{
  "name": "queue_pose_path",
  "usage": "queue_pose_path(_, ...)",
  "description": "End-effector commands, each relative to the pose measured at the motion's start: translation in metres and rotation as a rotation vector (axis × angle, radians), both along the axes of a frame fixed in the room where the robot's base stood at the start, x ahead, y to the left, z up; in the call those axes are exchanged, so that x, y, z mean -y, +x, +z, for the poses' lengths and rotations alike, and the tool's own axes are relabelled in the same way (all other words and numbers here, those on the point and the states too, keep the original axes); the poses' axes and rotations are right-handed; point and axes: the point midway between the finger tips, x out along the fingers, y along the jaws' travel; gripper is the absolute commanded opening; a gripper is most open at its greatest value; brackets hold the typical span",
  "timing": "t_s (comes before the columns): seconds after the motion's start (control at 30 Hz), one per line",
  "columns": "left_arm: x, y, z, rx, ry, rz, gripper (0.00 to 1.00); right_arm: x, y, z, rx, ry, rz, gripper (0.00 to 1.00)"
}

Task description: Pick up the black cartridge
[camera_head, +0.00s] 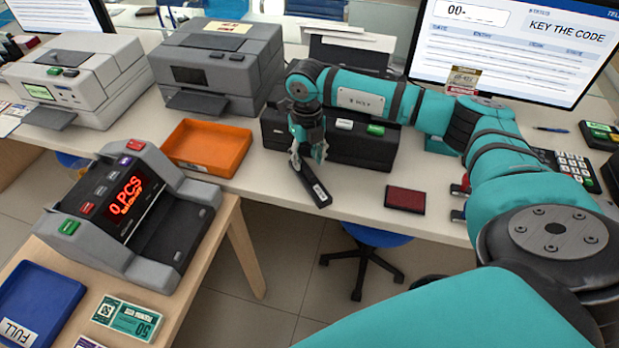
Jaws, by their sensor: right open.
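The black cartridge (311,185) is a long dark bar with a small white label at its near end. It is at the front edge of the counter, slanting toward the camera. My right gripper (309,156) comes in from the right and points down at the cartridge's far end. Its fingers are open and look close to the cartridge. I cannot tell whether they touch it, and they partly hide its far end. My left gripper is not in view.
A black machine (354,149) stands behind the gripper. An orange tray (239,158) is to the left, and a dark red pad (405,199) lies to the right. A bill counter (172,245) and a blue tray (62,287) are on the lower-left table. A blue stool (377,236) stands below the counter.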

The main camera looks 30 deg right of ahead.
Motion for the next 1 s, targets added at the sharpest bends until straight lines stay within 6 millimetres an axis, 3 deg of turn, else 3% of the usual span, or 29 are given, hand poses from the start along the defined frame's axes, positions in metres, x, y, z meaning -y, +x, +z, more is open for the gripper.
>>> queue_pose_path(0.4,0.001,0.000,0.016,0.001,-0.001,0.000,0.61,0.003,-0.006,-0.048,-0.003,0.001,0.000,0.42)
queue_pose_path(0.7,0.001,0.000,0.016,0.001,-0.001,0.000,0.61,0.003,-0.005,-0.054,0.000,0.001,0.000,0.42)
queue_pose_path(1.0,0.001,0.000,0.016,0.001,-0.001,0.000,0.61,0.003,-0.005,-0.054,-0.001,0.001,0.000,0.03)
